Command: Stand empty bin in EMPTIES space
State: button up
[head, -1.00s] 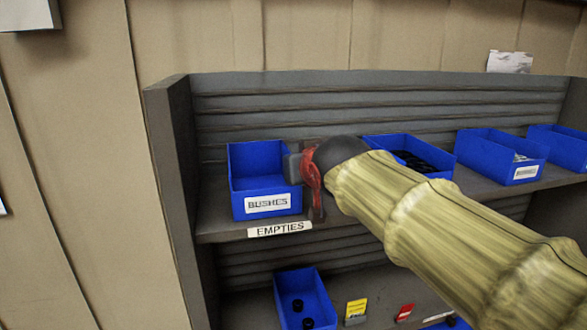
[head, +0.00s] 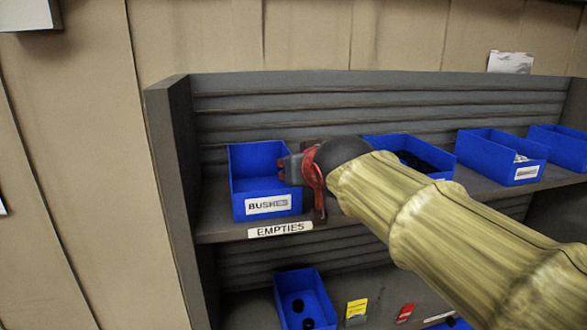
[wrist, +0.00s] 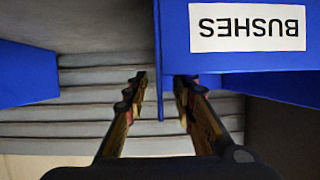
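The blue bin labelled BUSHES (head: 250,208) stands upright on the upper shelf at its left end, just above the EMPTIES label (head: 280,229). Its inside looks empty. My gripper (head: 290,170) is at the bin's right side wall. In the wrist view, which is upside down, my gripper (wrist: 160,80) has its fingers apart, one on each side of the bin's side wall (wrist: 159,60). A gap shows between the wall and the left finger. The arm hides part of the shelf to the right of the bin.
Another blue bin with dark parts (head: 410,150) stands to the right, partly behind my arm. More blue bins (head: 500,158) stand farther right. The grey side panel (head: 172,170) is close to the left. A bin with black parts (head: 303,295) is on the lower shelf.

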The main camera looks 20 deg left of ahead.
jog(key=v, duration=1.1)
jog(key=s+d+f+m+g+h+b, duration=0.2)
jog(key=s+d+f+b, duration=0.5)
jog(key=f, duration=1.2)
jog(key=s+d+f+m+g+h+b, duration=0.2)
jog(key=s+d+f+b, duration=0.4)
jog(key=d+f+b, duration=0.5)
jog(key=s+d+f+m+g+h+b, duration=0.1)
jog(key=s+d+f+b, duration=0.6)
jog(key=d+f, duration=0.8)
notch_tip(320, 180, down, 14)
jog(key=shift+s+d+r+m+g+h+b, duration=0.2)
jog(key=shift+s+m+g+h+b, duration=0.2)
jog(key=shift+m+h+b, duration=0.5)
